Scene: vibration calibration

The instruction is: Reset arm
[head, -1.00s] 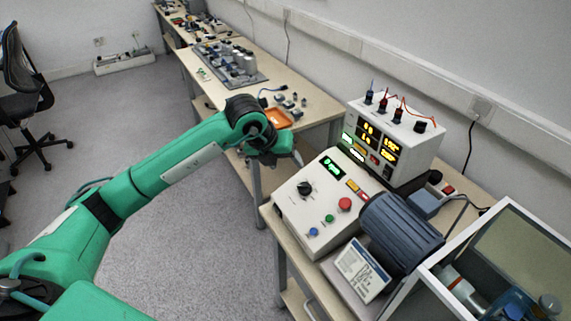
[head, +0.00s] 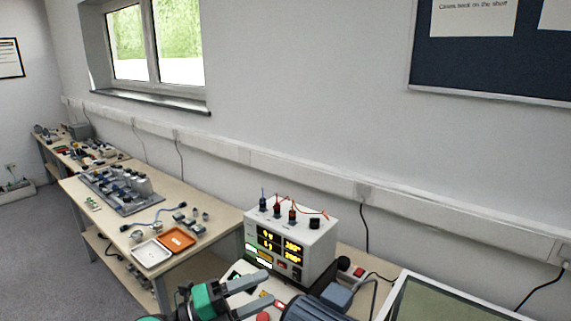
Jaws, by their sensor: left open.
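My left gripper (head: 268,290) shows at the bottom of the head view, with its two grey fingers apart and nothing seen between them. Only the end of my green arm shows behind it. The fingers are in front of the white control box (head: 236,270), and part of that box is hidden by them. I cannot tell whether they touch it. A red button (head: 263,317) shows at the lower edge. My right gripper is not in view.
A white power supply (head: 313,246) with lit displays stands just behind the fingers. A dark motor (head: 305,311) is right of them, cut off below. A glass-topped case (head: 440,303) is at lower right. An orange tray (head: 177,239) and a white tray (head: 151,254) lie on the bench at left.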

